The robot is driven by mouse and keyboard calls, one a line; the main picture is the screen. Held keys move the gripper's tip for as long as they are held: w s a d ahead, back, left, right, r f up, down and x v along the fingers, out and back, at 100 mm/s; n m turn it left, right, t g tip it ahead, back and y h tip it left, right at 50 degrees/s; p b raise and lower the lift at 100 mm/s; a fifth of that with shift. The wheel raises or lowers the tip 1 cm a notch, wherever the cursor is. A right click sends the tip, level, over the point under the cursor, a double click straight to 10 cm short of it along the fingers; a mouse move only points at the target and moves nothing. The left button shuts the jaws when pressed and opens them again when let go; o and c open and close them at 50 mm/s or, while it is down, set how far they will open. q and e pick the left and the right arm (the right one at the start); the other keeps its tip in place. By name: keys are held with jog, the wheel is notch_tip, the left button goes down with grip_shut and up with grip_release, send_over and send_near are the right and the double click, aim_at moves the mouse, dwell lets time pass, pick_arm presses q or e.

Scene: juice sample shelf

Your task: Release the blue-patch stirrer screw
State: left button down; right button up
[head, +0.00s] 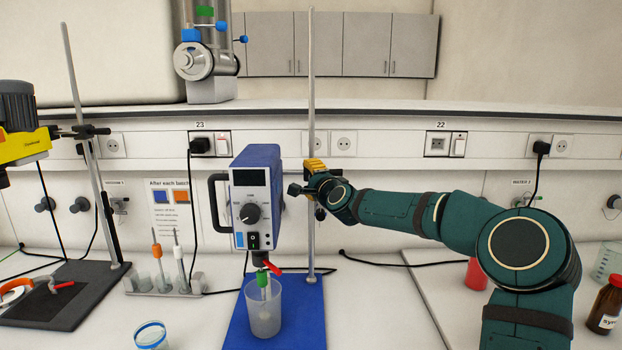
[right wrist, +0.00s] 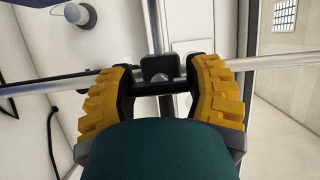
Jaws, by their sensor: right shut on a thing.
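The blue stirrer (head: 258,195) hangs on a metal rod (head: 311,90) that rises from a blue base (head: 235,325). Its shaft reaches down into a clear beaker (head: 264,318) on that base. My right gripper (head: 312,168), with yellow fingers, is at the rod, right beside the stirrer. In the right wrist view its fingers (right wrist: 160,88) are shut on a black clamp screw (right wrist: 160,87), in front of the black clamp piece (right wrist: 160,68) at the rod. The fingers and my wrist hide most of the clamp in the head view. My left gripper is not in view.
A yellow stirrer (head: 22,145) on a dark stand (head: 55,310) is at the left. A small rack (head: 165,288) with orange and white rods stands between. A red cup (head: 477,274) and a brown bottle (head: 606,305) are at the right. A sign (head: 168,205) is on the wall.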

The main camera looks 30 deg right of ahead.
jog(key=shift+r, duration=0.1)
jog(key=o, duration=1.2)
jog(key=shift+s, duration=0.5)
jog(key=s+a, duration=0.1)
jog(key=s, duration=0.9)
jog(key=shift+s+a, duration=0.4)
